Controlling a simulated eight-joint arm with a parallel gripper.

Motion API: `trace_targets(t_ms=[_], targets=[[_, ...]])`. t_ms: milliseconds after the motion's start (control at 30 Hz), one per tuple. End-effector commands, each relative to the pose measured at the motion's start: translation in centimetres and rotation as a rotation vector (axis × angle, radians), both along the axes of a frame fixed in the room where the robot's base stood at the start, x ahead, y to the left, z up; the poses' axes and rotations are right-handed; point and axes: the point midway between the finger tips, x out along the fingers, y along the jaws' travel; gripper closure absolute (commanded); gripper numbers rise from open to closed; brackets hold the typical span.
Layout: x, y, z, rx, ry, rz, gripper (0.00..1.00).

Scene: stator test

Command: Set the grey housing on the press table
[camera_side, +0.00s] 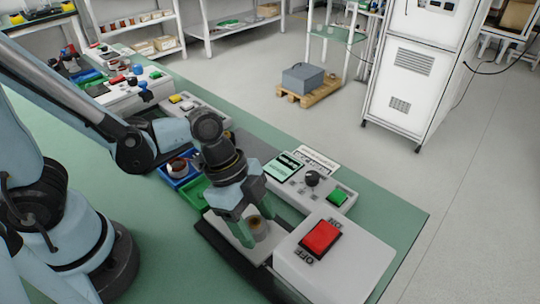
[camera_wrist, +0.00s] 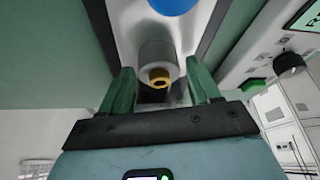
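The grey housing (camera_wrist: 153,52) is a short grey cylinder with a brass-coloured centre, seen between my fingers in the wrist view. In the side view the housing (camera_side: 259,230) shows beside and between the green fingers, partly hidden by them. My gripper (camera_side: 255,222) points down over it with the fingers apart. In the wrist view my gripper (camera_wrist: 161,75) is open, with a gap on each side of the housing. The housing appears to be on a light plate with dark edges (camera_wrist: 120,15); I cannot tell whether this plate is the press table.
A box with a red button (camera_side: 320,238) stands close to the right of my gripper. A control panel with a green button (camera_side: 338,197) and a black knob is behind. Green (camera_side: 194,196) and blue (camera_side: 168,178) bins lie to the left. The bench's right end is bare.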

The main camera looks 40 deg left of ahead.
Motion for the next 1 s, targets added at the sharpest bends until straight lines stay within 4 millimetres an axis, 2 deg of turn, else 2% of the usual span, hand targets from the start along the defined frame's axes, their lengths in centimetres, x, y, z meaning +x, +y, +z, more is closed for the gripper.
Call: trace_targets(t_ms=[100, 500, 1000], targets=[[0.0, 0.0, 0.0, 0.0, 0.0, 0.0, 0.24], [0.0, 0.2, 0.4, 0.0, 0.0, 0.001, 0.24], [-0.5, 2.0, 4.9, 0.0, 0.0, 0.001, 0.24]])
